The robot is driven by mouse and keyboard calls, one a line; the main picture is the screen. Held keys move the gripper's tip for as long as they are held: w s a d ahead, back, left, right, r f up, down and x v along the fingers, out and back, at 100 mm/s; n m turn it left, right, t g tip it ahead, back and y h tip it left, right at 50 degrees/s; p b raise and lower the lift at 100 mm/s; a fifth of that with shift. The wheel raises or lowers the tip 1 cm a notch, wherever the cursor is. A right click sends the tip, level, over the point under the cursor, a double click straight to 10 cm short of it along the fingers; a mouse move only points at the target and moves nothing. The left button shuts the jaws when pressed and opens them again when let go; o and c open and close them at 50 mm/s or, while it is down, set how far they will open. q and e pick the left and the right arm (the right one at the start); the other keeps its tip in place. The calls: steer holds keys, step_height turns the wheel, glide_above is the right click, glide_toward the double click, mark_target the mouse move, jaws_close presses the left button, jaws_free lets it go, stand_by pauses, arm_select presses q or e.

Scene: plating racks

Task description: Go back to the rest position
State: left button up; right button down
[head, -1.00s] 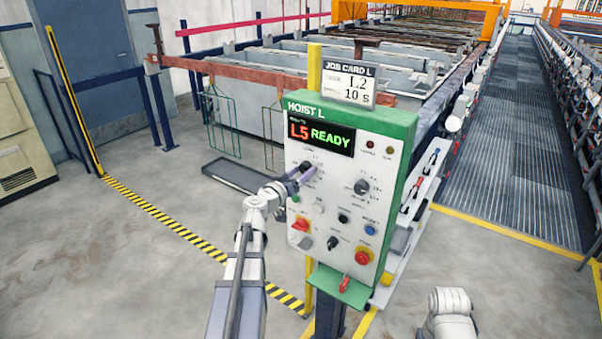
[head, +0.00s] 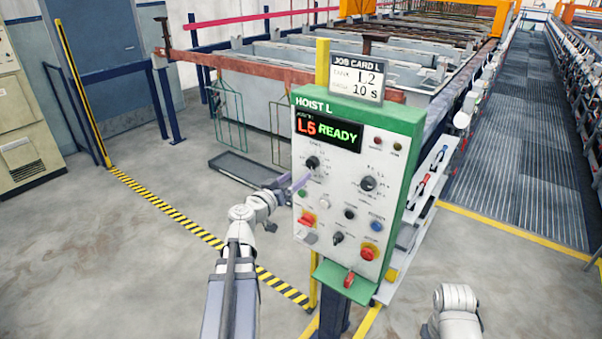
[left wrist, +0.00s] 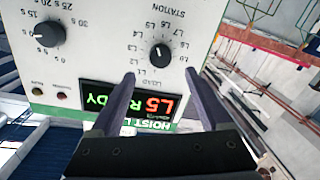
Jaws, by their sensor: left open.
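The Hoist L control panel (head: 345,190) is a white box with a green top, and its display (head: 327,130) reads "L5 READY". My left gripper (head: 300,182) is in front of the panel's left side, just below and left of the black station knob (head: 312,163). In the left wrist view the open fingers (left wrist: 160,76) have nothing between them, and the station knob (left wrist: 160,55) lies beyond their tips, apart from them. Part of my right arm (head: 455,308) shows at the bottom right; its gripper is out of view.
The job card (head: 357,79) above the panel reads "L2" and "10 S". A green ledge (head: 342,284) juts out under the panel. Tanks and a rusty rail stand behind. Open floor (head: 110,260) lies to the left, crossed by a yellow-black stripe (head: 170,210).

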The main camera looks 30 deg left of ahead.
arm_select(q)
steer(key=shift+s, duration=0.1)
stand_by(0.4)
steer(key=s+d+f+m+g+h, duration=0.1)
steer(key=d+f+m+g+h, duration=0.35)
steer(key=d, duration=1.05)
steer(key=s+d+f+m+g+h, duration=0.2)
steer(key=d+f+g, duration=0.5)
steer(key=d, duration=0.7)
steer(key=s+d+f+g+y, duration=0.3)
steer(key=s+d+f+y, duration=0.1)
steer(key=s, duration=0.4)
steer(key=s+d+f+g+y, duration=0.3)
steer(key=s+d+f+y, duration=0.1)
steer(key=s, duration=0.4)
steer(key=shift+f+m, duration=0.35)
steer(key=shift+f, duration=0.5)
jaws_close()
